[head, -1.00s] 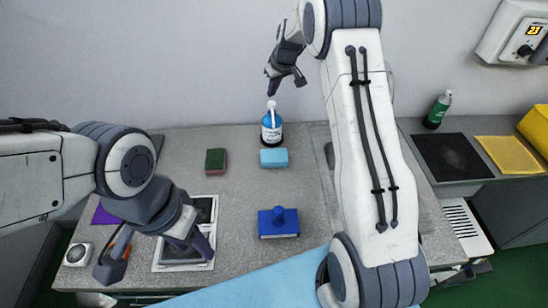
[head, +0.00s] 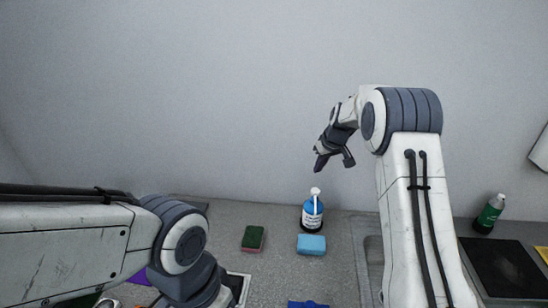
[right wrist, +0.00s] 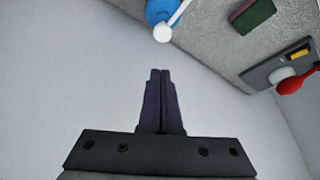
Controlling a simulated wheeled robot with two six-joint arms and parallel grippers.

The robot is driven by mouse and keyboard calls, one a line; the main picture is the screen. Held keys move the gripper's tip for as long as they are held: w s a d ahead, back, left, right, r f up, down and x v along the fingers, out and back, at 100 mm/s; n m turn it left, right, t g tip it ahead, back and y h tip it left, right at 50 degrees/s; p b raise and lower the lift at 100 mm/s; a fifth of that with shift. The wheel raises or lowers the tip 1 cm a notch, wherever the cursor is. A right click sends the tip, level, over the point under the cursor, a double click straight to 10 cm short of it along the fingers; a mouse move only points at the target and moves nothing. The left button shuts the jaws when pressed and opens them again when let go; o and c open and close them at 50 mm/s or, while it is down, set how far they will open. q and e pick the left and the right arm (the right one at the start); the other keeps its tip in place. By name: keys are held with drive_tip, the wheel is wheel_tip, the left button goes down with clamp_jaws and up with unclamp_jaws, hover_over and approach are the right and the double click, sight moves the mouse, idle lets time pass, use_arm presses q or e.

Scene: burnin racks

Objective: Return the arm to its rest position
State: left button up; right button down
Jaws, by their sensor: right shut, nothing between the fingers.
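My right arm reaches up on the right of the head view. Its gripper (head: 334,162) hangs in the air against the wall, above a blue pump bottle (head: 312,214) on the counter. In the right wrist view my right gripper (right wrist: 160,75) has its fingers together with nothing between them. The blue bottle (right wrist: 160,12) shows beyond the fingertips there, apart from them. My left arm comes in from the left of the head view, low over the counter. Its fingers are below the frame edge.
A dark green sponge (head: 253,238) and a light blue sponge (head: 311,244) lie on the grey counter (head: 285,275). A green bottle (head: 489,213) and a black mat (head: 503,268) are at the right. The wall (head: 250,90) behind is bare.

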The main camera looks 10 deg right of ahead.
drive_tip(key=s+a+r+n+g+b, duration=0.1)
drive_tip(key=s+a+r+b, duration=0.1)
drive_tip(key=s+a, duration=0.8)
drive_tip(key=s+a+r+n+g+b, duration=0.1)
drive_tip(key=s+a+b, duration=0.1)
drive_tip(key=s+a, duration=0.8)
use_arm(q)
wheel_tip(320, 180, down, 7)
drive_tip(key=b, duration=0.2)
drive_tip(key=shift+r+b, duration=0.2)
drive_tip(key=shift+b, duration=0.1)
use_arm(e)
drive_tip(key=s+f+n+g, duration=0.1)
drive_tip(key=s+f, duration=0.1)
drive_tip(key=s, duration=1.1)
drive_tip(key=s+f+n+g, duration=0.1)
drive_tip(key=s+f, duration=0.1)
drive_tip(key=s, duration=1)
drive_tip(key=shift+s+a+f, duration=0.25)
drive_tip(key=shift+s+a, duration=0.05)
drive_tip(key=shift+s, duration=0.05)
